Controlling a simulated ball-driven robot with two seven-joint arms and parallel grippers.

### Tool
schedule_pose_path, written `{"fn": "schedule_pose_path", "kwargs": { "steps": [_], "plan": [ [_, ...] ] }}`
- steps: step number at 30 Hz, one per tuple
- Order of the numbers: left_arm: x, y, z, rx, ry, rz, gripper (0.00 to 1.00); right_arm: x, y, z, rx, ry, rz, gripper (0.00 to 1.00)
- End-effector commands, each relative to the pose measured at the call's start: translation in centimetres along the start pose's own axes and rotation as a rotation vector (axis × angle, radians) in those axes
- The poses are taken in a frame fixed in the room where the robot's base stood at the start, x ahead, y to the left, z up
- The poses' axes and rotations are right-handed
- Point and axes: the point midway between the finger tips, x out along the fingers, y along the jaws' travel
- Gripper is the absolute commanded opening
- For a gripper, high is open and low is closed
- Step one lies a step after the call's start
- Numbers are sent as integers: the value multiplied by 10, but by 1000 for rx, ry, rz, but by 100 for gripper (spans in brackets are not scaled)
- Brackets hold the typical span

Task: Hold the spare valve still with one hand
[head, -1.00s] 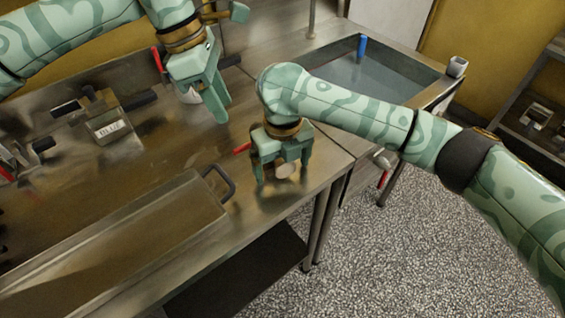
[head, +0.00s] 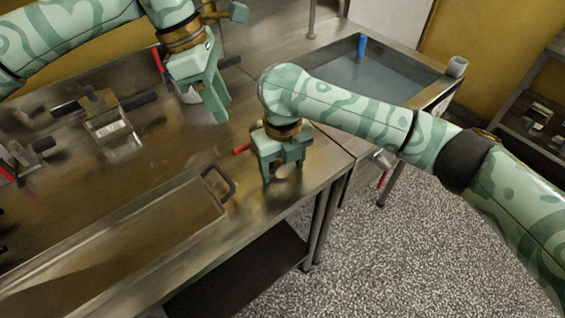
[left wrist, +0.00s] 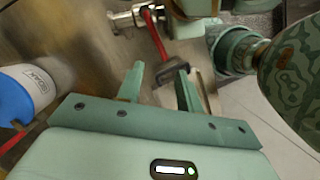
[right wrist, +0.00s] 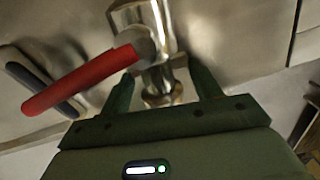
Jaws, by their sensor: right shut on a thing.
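The spare valve is a shiny metal body with a red lever handle. It shows in the right wrist view (right wrist: 152,28), standing between the fingers of my right gripper (right wrist: 163,92). In the head view my right gripper (head: 284,174) is shut on it over the front right of the steel bench; the fingers hide most of the valve and the red handle (head: 242,149) sticks out left. The left wrist view also shows the valve (left wrist: 126,20). My left gripper (head: 219,108) is open and empty, above the bench to the valve's upper left.
A tray with a black handle (head: 228,185) lies left of my right gripper. A white bottle with a blue part (left wrist: 38,84) is near my left gripper. A clamp-like device (head: 106,120) stands further left. A sink (head: 372,75) lies behind right.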

Motion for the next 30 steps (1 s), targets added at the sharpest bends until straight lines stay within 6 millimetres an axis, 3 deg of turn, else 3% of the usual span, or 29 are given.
{"fn": "schedule_pose_path", "kwargs": {
  "steps": [1,4,5,8,11,21,26,30],
  "plan": [
    [0,0,0,0,0,0,31,-1,0,0,0,-1,0,24],
    [1,-1,-1,-24,-10,-7,3,-1,0,0,0,-1,0,24],
    [2,-1,-1,-45,-18,-12,0,-1,0,0,0,-1,0,24],
    [10,-6,-4,-181,-73,-54,0,-1,0,0,0,-2,0,24],
    [20,-14,-8,-432,-161,-139,0,-1,0,0,0,-2,0,24],
    [37,-36,-25,-1638,-369,-725,0,-1,0,0,0,-2,0,24],
    [34,-34,-41,-2215,-319,-1126,0,-1,0,0,0,-2,0,24],
    [31,-27,-64,-2668,-167,-1550,0,-1,0,0,0,-2,0,24]
  ]
}}
